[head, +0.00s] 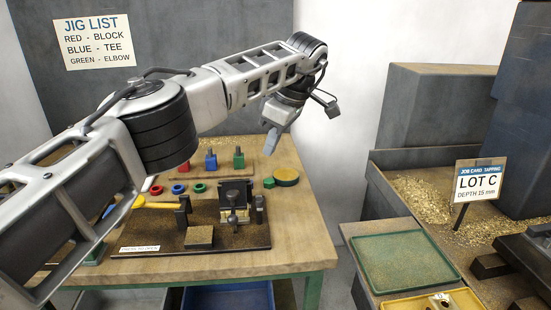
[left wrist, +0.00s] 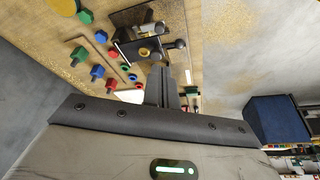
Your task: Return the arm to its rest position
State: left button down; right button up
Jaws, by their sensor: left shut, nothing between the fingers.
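My left arm reaches in from the left in the head view and stretches over the wooden bench (head: 300,208). My left gripper (head: 270,142) hangs above the back right part of the bench, pointing down, apart from everything below it. In the left wrist view its fingers (left wrist: 163,88) are together with nothing between them. My right gripper is in neither view.
On the bench stand a dark fixture plate (head: 160,238) with a vise (head: 236,197), a row of jigs with a green one (head: 239,158), and coloured rings. A green tray (head: 405,262) and a LOT C sign (head: 478,183) stand at right.

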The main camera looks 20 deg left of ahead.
pick_arm(q)
jog(key=shift+r, duration=0.3)
jog(key=shift+d, duration=0.1)
